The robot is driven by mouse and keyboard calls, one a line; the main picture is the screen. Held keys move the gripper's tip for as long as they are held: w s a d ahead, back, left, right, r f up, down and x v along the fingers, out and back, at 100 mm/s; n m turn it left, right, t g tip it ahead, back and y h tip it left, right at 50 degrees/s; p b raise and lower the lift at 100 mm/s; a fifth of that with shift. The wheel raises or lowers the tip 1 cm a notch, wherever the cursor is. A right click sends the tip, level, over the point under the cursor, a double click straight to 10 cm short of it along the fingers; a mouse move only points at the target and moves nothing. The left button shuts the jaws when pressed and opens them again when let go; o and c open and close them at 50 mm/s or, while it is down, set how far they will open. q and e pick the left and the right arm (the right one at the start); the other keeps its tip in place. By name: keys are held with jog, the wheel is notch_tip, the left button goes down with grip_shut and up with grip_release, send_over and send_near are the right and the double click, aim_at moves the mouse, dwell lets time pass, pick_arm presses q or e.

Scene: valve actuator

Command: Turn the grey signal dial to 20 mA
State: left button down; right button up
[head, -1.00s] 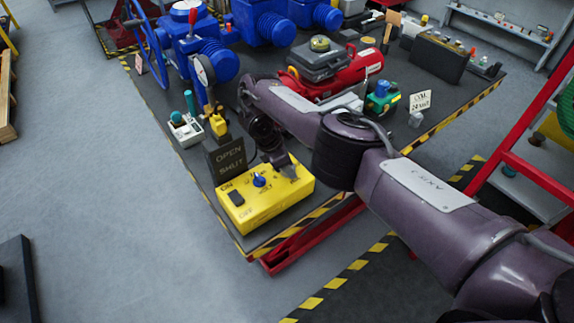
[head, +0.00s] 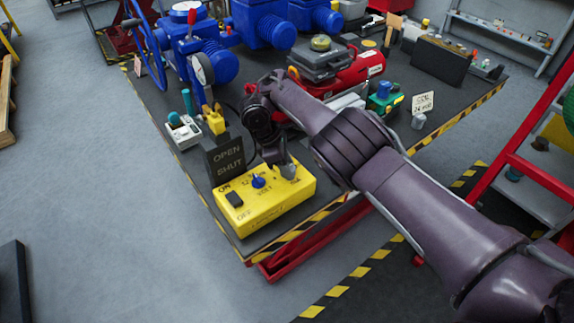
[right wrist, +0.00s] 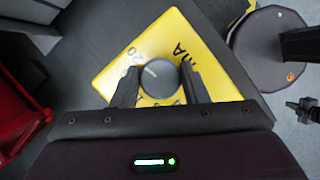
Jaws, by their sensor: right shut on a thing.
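The yellow signal box (head: 262,213) stands at the bench's near corner, with a blue knob (head: 258,182) and a black switch (head: 234,199) on top. The grey signal dial (head: 289,171) is at the box's right end. My right gripper (head: 284,162) reaches down onto it. In the right wrist view the round dial (right wrist: 158,77) sits between the two fingers of my right gripper (right wrist: 159,88), which are shut on it. A pale mark on the dial lies toward the upper left, on the side of the printed "20". Exact alignment cannot be told. My left gripper is out of view.
A black OPEN/SHUT sign (head: 226,160) stands close behind the box. A grey control with teal knobs (head: 183,131) is further left. Blue actuators (head: 262,20) and a red compressor (head: 352,78) stand further back. The bench has a striped edge (head: 318,218).

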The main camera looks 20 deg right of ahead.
jog(key=shift+w+r, duration=0.1)
jog(key=shift+r, duration=0.05)
jog(key=o, duration=1)
jog(key=p+v, duration=0.1)
jog(key=v, duration=0.6)
jog(key=shift+a+r, duration=0.15)
jog(key=shift+r, duration=0.1)
